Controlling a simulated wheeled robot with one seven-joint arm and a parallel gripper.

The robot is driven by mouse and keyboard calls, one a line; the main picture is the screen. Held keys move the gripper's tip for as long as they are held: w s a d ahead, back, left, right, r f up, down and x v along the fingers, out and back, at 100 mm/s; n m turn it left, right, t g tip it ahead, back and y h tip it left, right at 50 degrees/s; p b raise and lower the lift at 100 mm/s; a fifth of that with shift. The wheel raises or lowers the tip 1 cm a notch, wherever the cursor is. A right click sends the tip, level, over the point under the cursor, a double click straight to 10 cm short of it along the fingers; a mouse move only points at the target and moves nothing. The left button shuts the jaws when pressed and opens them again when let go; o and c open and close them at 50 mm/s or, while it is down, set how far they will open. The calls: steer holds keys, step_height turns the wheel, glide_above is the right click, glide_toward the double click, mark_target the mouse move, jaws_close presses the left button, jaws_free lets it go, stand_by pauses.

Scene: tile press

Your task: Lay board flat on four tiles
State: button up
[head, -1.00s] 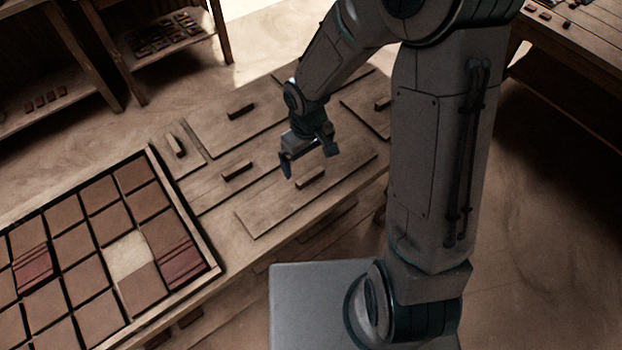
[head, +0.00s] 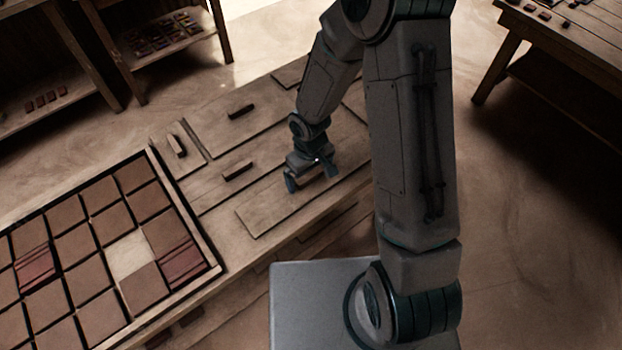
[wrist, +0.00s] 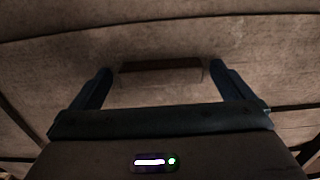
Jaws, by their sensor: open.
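A flat wooden board (head: 262,219) with a raised handle lies on the table, nearest its front edge. My gripper (head: 312,182) is open just above this board, its fingers on either side of the handle. The wrist view shows the dark handle (wrist: 160,66) between my two open fingers (wrist: 160,84); I cannot tell whether they touch the board. The tiles (head: 104,222) lie in rows in a wooden tray (head: 186,214) at the left. Two of the tile places show dark red ridged pieces (head: 183,262), and one place shows pale bare bottom (head: 127,254).
Other boards with handles (head: 238,170) (head: 240,112) lie beside and behind on the same table. A small board (head: 178,147) lies near the tray. Shelves (head: 160,45) stand at the back left and another table (head: 560,45) at the right.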

steer(key=c, duration=1.2)
steer(key=shift+c, duration=0.7)
steer(key=shift+r, duration=0.1)
